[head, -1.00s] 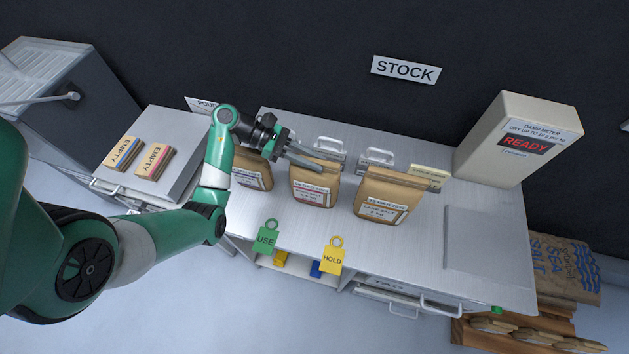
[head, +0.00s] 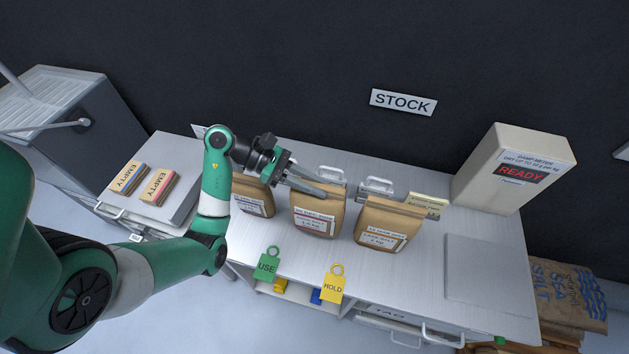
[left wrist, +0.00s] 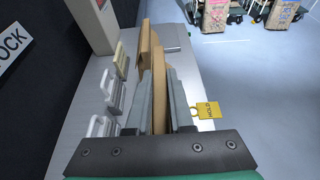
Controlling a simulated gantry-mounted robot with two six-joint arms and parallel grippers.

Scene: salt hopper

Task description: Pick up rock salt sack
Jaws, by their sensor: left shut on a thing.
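Three brown paper sacks with white labels stand in a row on the metal bench: a left sack (head: 252,198), a middle sack (head: 318,216) and a right sack (head: 390,224). The small print on the labels is too blurred to tell which is rock salt. My left gripper (head: 318,187) is shut on the top of the middle sack, which is upright. In the left wrist view this sack (left wrist: 158,90) stands between the two fingers (left wrist: 162,98), with the right sack (left wrist: 145,45) beyond it. My right gripper is not in view.
A damp meter (head: 513,170) reading READY stands at the bench's right, behind a bare flat plate (head: 490,270). A green USE tag (head: 268,265) and a yellow HOLD tag (head: 332,286) hang at the front edge. Folded EMPTY sacks (head: 158,186) lie at left.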

